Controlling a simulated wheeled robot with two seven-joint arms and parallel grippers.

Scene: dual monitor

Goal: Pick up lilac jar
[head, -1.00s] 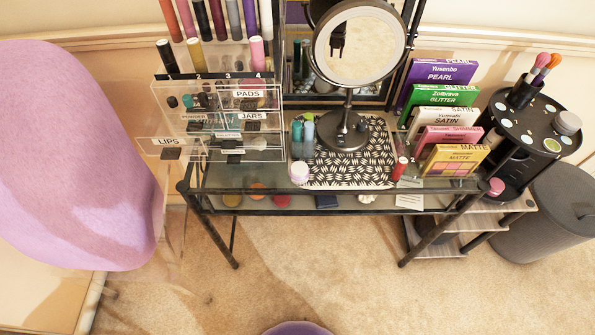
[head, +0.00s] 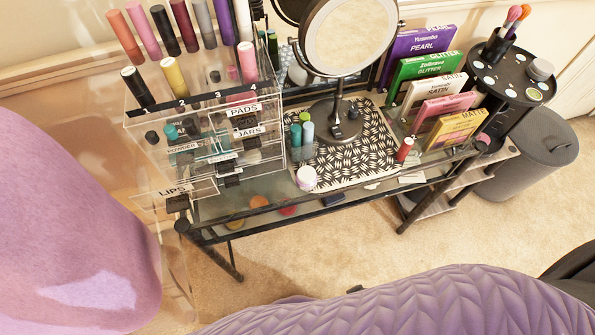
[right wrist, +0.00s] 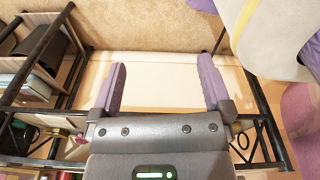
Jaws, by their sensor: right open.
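A small pale lilac jar with a whitish lid (head: 306,178) stands upright at the front left edge of the black-and-white patterned tray (head: 345,170), in the head view. It is unobstructed there. My right gripper (right wrist: 162,85) is open in the right wrist view, with two purple fingers apart and nothing between them. I cannot make out the jar in that view. A purple quilted shape, apparently my right arm, crosses the bottom right of the head view; its gripper does not show there. My left gripper is in neither view.
A clear organizer (head: 205,125) with tubes stands left of the tray, its LIPS drawer jutting forward. A round mirror (head: 349,35) stands behind the jar. Teal bottles (head: 302,130), a red tube (head: 404,149) and palettes (head: 455,130) are nearby. A large pink rounded form (head: 70,230) fills the left.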

